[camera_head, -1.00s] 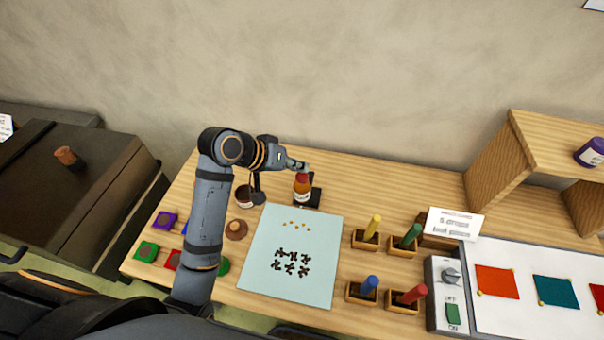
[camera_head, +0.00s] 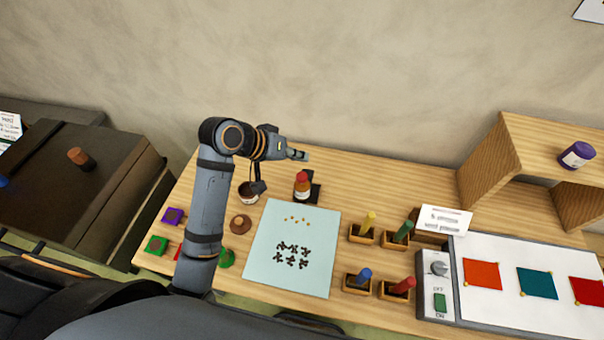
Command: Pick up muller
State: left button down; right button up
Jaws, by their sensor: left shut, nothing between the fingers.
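A brown round piece with a knob on top (camera_head: 240,223), which looks like the muller, stands on the wooden table left of the pale blue sheet. My left gripper (camera_head: 301,155) is shut and empty. It shows just above the red cap of an amber bottle (camera_head: 302,187), apart from it in the picture, and well up and right of the brown piece. My left forearm passes left of the brown piece without covering it. My right gripper is not in view.
A dark cup (camera_head: 248,192) stands close behind the brown piece. Coloured tiles, one green (camera_head: 156,245), lie left of my arm, partly hidden. The pale blue sheet (camera_head: 270,265) bears dark pieces. Wooden holders with coloured sticks (camera_head: 369,222) and a shelf (camera_head: 482,170) stand to the right.

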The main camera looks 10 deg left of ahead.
aim_at(228, 258)
jog(key=k, duration=1.5)
